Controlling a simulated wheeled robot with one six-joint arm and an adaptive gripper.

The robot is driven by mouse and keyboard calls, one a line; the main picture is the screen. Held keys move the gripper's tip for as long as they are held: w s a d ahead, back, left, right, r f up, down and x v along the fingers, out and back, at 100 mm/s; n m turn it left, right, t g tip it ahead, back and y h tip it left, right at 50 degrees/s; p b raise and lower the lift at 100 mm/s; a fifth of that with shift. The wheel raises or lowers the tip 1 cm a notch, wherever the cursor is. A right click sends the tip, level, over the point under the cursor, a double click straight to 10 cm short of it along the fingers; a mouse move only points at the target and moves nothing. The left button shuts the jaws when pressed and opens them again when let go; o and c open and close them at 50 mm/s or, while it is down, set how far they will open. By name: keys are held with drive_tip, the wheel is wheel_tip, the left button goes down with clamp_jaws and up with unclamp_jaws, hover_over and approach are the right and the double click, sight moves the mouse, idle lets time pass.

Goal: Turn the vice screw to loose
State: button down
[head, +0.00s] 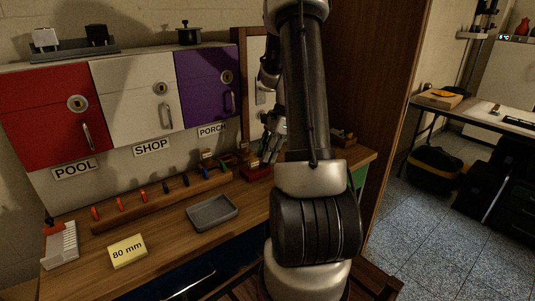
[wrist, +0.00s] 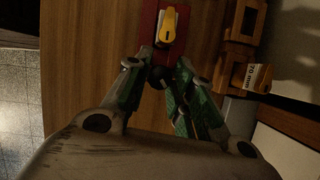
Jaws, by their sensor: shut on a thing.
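The vice is a red block (wrist: 150,22) at the top of the wrist view, and its red body also shows on the bench in the head view (head: 257,173). A yellow-headed piece (wrist: 167,28) lies at the middle of the vice. My gripper (wrist: 159,66) has its green-padded fingers on either side of the dark round end of the vice screw (wrist: 159,78), shut on it. In the head view my gripper (head: 270,148) is beside the vice, partly hidden by my arm. The screw's turn position cannot be read.
Red, white and purple cabinets (head: 150,92) stand behind the bench. A grey tray (head: 212,213), a yellow 80 mm block (head: 127,251) and a wooden rack (head: 160,200) with several coloured pieces are on the bench. A 70 mm block (wrist: 258,78) is right of the vice.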

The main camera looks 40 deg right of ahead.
drive_tip(key=shift+w+n+g, duration=0.1)
drive_tip(key=shift+n+g, duration=0.7)
drive_tip(key=shift+n, duration=1.3)
drive_tip(key=c, duration=1.2)
unclamp_jaws()
drive_tip(key=shift+c, duration=0.2)
